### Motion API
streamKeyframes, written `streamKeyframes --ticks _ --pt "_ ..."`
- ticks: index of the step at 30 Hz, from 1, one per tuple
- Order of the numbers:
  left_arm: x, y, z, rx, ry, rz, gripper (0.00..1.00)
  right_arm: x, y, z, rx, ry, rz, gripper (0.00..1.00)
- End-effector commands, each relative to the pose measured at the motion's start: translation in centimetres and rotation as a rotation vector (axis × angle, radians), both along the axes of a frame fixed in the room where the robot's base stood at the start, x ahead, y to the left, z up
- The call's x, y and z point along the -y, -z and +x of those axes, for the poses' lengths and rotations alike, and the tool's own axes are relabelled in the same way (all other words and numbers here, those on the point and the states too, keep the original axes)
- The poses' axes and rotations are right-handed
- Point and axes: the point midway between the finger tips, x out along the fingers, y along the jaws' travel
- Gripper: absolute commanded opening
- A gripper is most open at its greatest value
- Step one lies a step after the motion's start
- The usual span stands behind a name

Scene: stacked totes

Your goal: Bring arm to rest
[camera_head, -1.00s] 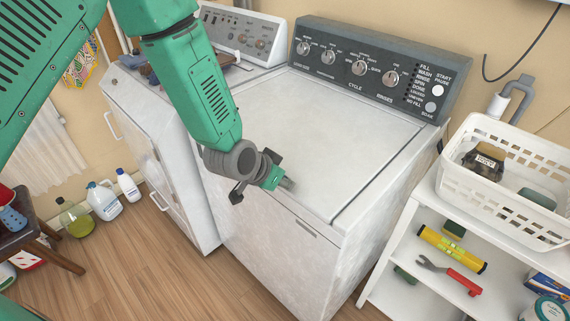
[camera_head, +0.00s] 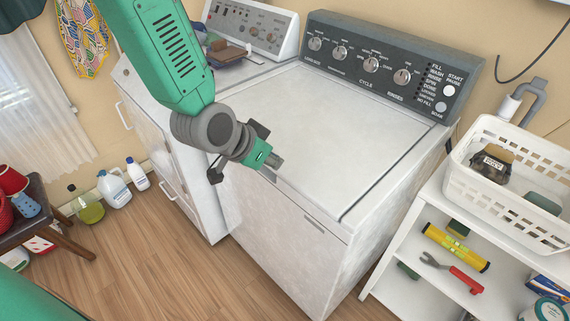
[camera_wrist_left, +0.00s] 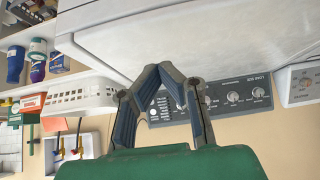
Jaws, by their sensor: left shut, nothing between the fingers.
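My left arm comes in from the top left in the head view. Its gripper (camera_head: 275,162) is over the front left edge of the white washer (camera_head: 330,130), close to the closed lid; I cannot tell whether it touches. In the left wrist view the two fingers of my left gripper (camera_wrist_left: 170,75) meet at their tips with nothing between them. The washer's white top fills the upper part of that view, with the dark control panel (camera_wrist_left: 240,97) behind the fingers. My right gripper is not in view.
A second white appliance (camera_head: 150,130) stands to the left. A white shelf (camera_head: 400,285) with a white basket (camera_head: 470,200) stands at the right. Several bottles (camera_head: 115,190) and a small dark table (camera_head: 50,225) are at the far left. The wooden floor (camera_head: 170,275) in front is clear.

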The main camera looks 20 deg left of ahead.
Motion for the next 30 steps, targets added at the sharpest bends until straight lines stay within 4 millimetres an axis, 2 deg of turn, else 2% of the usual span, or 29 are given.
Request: streamKeyframes --ticks 7,11,14,17,18,21,24,27,30 --pt "-0.3 -0.9 -0.7 0.001 0.000 0.000 0.00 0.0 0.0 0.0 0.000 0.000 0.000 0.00" --pt "-0.4 0.8 -1.4 -0.023 -0.010 0.001 0.00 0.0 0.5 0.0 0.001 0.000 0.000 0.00" --pt "-0.9 4.9 -3.2 -0.088 -0.038 0.005 0.00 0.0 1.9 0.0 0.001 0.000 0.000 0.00" --pt "-1.7 11.2 -6.6 -0.192 -0.090 0.017 0.00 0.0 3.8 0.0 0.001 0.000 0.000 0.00" --pt "-2.1 13.8 -8.3 -0.237 -0.114 0.025 0.00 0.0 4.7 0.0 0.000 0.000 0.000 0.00" --pt "-3.2 20.1 -13.0 -0.352 -0.176 0.049 0.00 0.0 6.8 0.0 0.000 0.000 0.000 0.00" --pt "-4.2 25.1 -17.7 -0.452 -0.232 0.079 0.00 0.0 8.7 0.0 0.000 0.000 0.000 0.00" --pt "-5.1 28.7 -21.8 -0.534 -0.279 0.107 0.00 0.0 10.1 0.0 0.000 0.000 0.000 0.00" --pt "-5.9 30.8 -24.7 -0.588 -0.312 0.131 0.00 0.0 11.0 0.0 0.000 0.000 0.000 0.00"
